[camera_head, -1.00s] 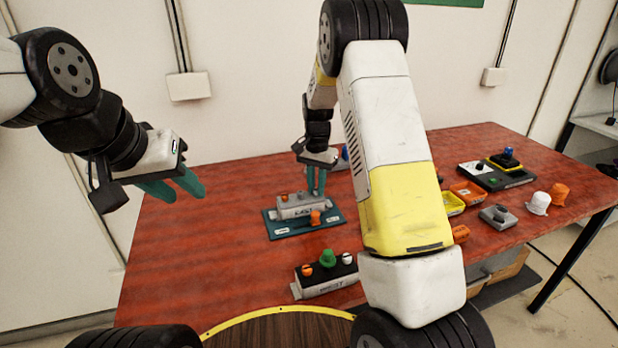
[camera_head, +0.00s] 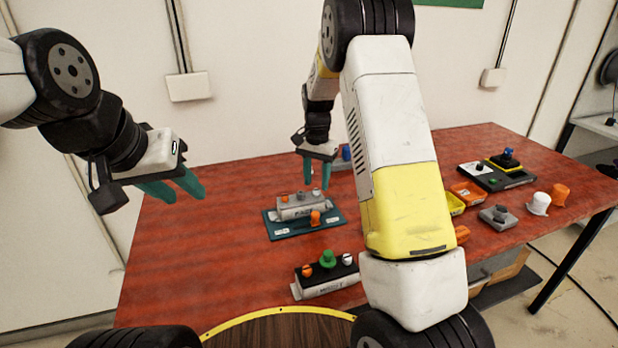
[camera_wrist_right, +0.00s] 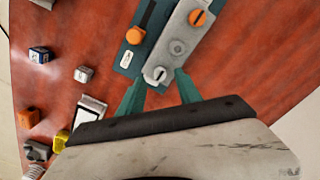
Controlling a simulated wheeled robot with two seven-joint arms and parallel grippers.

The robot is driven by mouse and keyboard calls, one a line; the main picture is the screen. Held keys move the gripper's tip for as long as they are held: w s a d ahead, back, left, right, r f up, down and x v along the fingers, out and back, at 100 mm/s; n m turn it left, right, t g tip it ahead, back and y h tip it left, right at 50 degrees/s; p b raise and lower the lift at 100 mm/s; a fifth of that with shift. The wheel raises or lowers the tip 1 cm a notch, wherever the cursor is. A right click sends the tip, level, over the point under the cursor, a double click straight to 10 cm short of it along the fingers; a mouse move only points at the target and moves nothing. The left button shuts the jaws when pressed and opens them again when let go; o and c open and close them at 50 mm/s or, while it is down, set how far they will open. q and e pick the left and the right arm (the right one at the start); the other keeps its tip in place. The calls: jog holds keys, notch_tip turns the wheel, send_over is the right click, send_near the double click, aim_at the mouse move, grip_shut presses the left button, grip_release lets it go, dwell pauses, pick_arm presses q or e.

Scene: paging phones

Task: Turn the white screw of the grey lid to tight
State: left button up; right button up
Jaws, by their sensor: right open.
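The grey lid (camera_head: 302,206) lies on a teal plate (camera_head: 283,231) on the table. In the right wrist view the lid (camera_wrist_right: 168,62) has an orange screw (camera_wrist_right: 197,17) at its far end, a grey knob (camera_wrist_right: 178,47) in the middle and the white screw (camera_wrist_right: 158,74) at its near end. My right gripper (camera_head: 317,187) is open above the lid's right end. In its wrist view its fingers (camera_wrist_right: 160,80) stand apart on either side of the white screw's end, holding nothing. My left gripper (camera_head: 182,192) is open and empty, left of the plate.
An orange knob (camera_head: 315,218) sits on the plate before the lid. A second box with orange, green and white knobs (camera_head: 328,277) stands nearer. At right are a grey block (camera_head: 498,217), white (camera_head: 539,203) and orange (camera_head: 561,194) caps, bins and a black device. The table's left side is clear.

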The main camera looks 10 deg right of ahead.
aim_at(316, 189)
notch_tip(316, 189, up, 5)
jog(key=shift+f, duration=0.1)
jog(key=shift+r, duration=0.2)
jog(key=shift+s+r, duration=0.1)
jog(key=shift+r, duration=0.15)
jog(key=s+d+r+n+t+y, duration=0.2)
jog(key=s+r+n+t, duration=0.1)
jog(key=s+r, duration=1.05)
jog(key=s+r+n+t, duration=0.1)
jog(key=s+n+t, duration=0.2)
jog(key=s, duration=1.4)
jog(key=shift+s+a+n, duration=0.2)
jog(key=shift+a+n, duration=0.1)
jog(key=shift+n, duration=0.6)
